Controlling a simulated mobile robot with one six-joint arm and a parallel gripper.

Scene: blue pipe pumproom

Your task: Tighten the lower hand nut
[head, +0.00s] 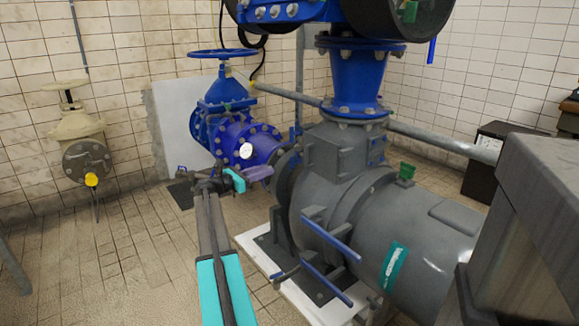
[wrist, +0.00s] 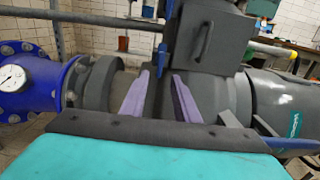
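Two blue bar-shaped handles stick out from the front of the grey pump in the head view. I take the upper bar (head: 332,240) and the lower bar (head: 326,284) to be the hand nuts. My gripper (head: 260,173) is up and to the left of both bars, in front of the pump's left flange, and touches neither. In the wrist view my gripper (wrist: 160,78) has its two purple fingers apart with nothing between them. Blue bar parts (wrist: 290,144) show at the lower right there, partly hidden by my turquoise gripper body.
The large grey pump (head: 415,235) stands on a pale plinth (head: 262,258). A blue valve with a handwheel (head: 222,54) and a white gauge (head: 246,151) is behind my gripper. A grey pipe (head: 435,138) crosses behind the pump.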

